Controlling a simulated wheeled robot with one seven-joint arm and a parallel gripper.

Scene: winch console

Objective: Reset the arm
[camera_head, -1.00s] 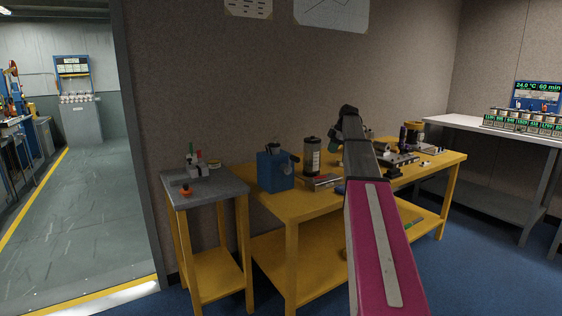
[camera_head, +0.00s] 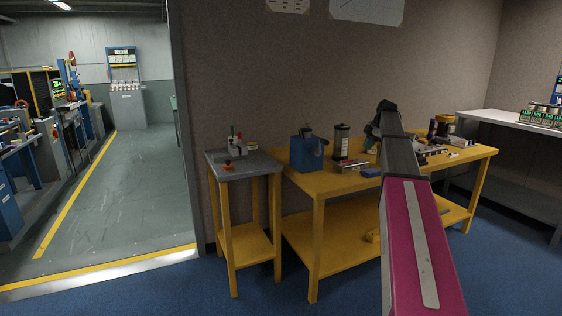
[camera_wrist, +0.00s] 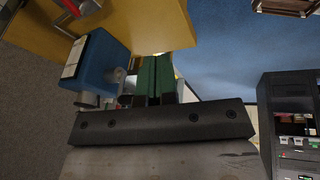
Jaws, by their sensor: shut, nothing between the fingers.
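My arm reaches up and forward over the yellow workbench (camera_head: 335,181). My gripper (camera_head: 370,146) hangs at its far end above the bench, small and partly hidden by the arm in the head view. In the wrist view its green-and-black fingers (camera_wrist: 155,80) are together with nothing between them. A blue box-shaped device (camera_head: 306,153) stands on the bench left of the gripper. What looks like the same blue device (camera_wrist: 98,62) is beside the fingers in the wrist view, apart from them as far as I can tell.
A small grey-topped stand (camera_head: 243,165) is left of the bench. A white-topped table (camera_head: 490,122) is at the right. An open doorway with a yellow-striped sill (camera_head: 100,269) is at the left. Blue floor in front is clear.

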